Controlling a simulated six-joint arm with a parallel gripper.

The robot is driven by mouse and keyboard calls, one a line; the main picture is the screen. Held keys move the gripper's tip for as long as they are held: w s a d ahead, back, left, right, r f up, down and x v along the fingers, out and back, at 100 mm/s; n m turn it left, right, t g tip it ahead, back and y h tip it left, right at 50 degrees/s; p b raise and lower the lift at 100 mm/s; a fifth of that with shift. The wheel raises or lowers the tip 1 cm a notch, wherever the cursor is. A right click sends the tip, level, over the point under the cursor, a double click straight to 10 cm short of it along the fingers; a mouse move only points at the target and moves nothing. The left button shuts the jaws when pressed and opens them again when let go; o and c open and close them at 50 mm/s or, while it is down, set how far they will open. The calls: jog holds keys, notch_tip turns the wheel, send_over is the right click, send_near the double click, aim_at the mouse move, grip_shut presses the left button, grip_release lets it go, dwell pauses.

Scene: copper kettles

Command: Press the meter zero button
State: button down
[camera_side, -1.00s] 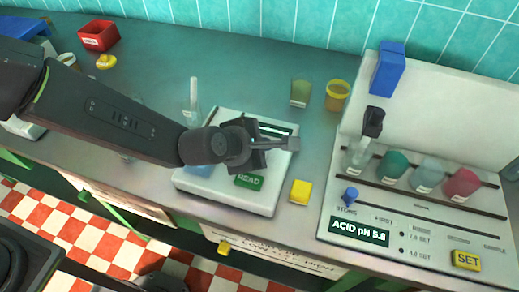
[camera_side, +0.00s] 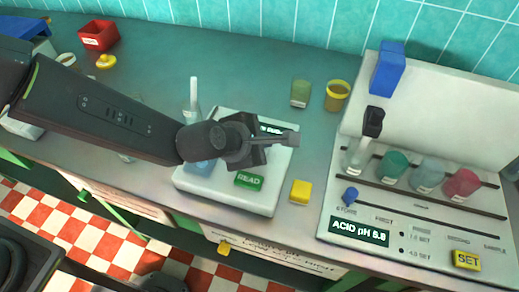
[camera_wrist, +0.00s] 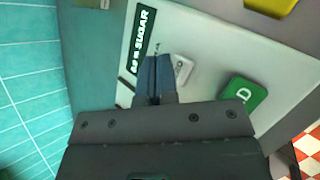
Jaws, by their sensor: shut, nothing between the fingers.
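The meter (camera_side: 225,198) is a white box on the bench, left of the big panel. Its green READ button (camera_side: 249,181) is on its front part and also shows in the wrist view (camera_wrist: 243,98). In the wrist view a dark SUGAR display (camera_wrist: 141,42) lies along one edge. A small pale button (camera_wrist: 183,70) with unreadable lettering lies between display and green button, beside my fingertips and partly hidden by them. My gripper (camera_side: 294,138) is shut and empty above the meter's right part. I cannot tell whether it touches the meter.
A yellow block (camera_side: 301,192) stands just right of the meter. A green cup (camera_side: 300,94) and a yellow-rimmed cup (camera_side: 337,98) stand behind. The right panel (camera_side: 400,215) holds several flasks, a blue knob (camera_side: 350,194) and a yellow SET button (camera_side: 467,259). A red box (camera_side: 99,36) sits far left.

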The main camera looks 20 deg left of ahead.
jog(key=shift+r, duration=0.1)
jog(key=shift+r, duration=2.5)
jog(key=s+a+r+m+h, duration=0.2)
jog(key=s+a+r+m, duration=0.2)
jog(key=a+r+m, duration=0.9)
jog(key=s+a+f+m+g+y, duration=0.1)
jog(key=s+a+m+y, duration=0.2)
jog(key=s+a, duration=0.5)
jog(key=s+a+f+m+g+y, duration=0.1)
jog(key=s+a+m, duration=0.5)
jog(key=a, duration=0.6)
jog(key=shift+s+g+y, duration=0.4)
jog(key=shift+s+y, duration=0.5)
jog(key=shift+s, duration=0.1)
